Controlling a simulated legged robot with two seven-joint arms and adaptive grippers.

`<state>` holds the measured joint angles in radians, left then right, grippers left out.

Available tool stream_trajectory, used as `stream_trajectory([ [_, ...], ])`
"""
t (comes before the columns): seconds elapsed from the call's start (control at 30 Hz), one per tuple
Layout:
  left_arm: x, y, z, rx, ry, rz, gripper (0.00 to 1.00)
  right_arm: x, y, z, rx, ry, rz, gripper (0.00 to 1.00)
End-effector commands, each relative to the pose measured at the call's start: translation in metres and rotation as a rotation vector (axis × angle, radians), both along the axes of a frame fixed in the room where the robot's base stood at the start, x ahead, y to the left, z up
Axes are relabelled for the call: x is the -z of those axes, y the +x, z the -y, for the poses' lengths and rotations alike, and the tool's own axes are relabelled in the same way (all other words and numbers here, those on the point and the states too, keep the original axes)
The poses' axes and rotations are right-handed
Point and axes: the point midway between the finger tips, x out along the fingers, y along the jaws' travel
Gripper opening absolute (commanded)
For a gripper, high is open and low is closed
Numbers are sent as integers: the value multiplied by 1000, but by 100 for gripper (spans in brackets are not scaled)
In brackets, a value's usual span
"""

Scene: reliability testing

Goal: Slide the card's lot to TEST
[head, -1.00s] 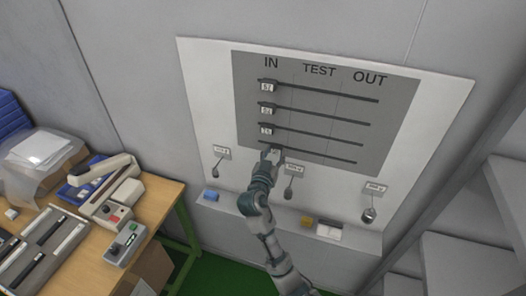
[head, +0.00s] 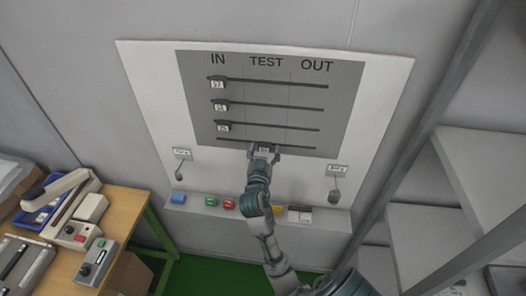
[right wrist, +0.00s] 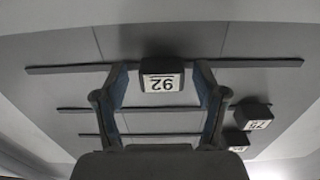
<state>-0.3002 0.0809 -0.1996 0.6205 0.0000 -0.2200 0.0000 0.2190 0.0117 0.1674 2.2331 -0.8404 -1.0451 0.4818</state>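The grey board (head: 330,100) on the wall has IN, TEST and OUT columns and several dark rails. The card slider marked 92 (right wrist: 162,80) sits on the bottom rail (head: 300,148), in the TEST column between the two divider lines. My right gripper (head: 264,150) is at this slider. In the right wrist view, which is upside down, its two fingers (right wrist: 161,68) stand on either side of the slider with small gaps showing. The other sliders (head: 217,82), (head: 221,106), (head: 223,127) are in the IN column. My left gripper is not in view.
A ledge (head: 330,222) below the board holds a blue block (head: 178,198), green and red pieces and a yellow block. Tags with hanging knobs (head: 182,155), (head: 337,171) flank my right arm. A bench (head: 125,205) stands left, grey shelves (head: 480,170) right.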

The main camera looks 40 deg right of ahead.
Motion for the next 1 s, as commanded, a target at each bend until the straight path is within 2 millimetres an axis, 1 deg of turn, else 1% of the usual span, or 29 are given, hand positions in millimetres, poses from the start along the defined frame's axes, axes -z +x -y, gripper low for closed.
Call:
stream_trajectory([
  [0.17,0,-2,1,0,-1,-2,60,-2,-1,-5,-1,-2,2,71],
  [0.27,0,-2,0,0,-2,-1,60,-1,-6,-13,-4,-2,1,71],
  [0.37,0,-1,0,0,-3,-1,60,-1,-17,-27,-4,1,1,71],
  [0.6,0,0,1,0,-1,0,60,2,-52,-63,-2,4,-2,71],
  [0.7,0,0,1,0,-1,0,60,3,-63,-75,-2,5,-4,71],
  [0.83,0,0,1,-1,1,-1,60,4,-72,-83,0,6,-4,71],
  [1.0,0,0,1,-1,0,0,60,2,-75,-86,1,3,-3,71],
])
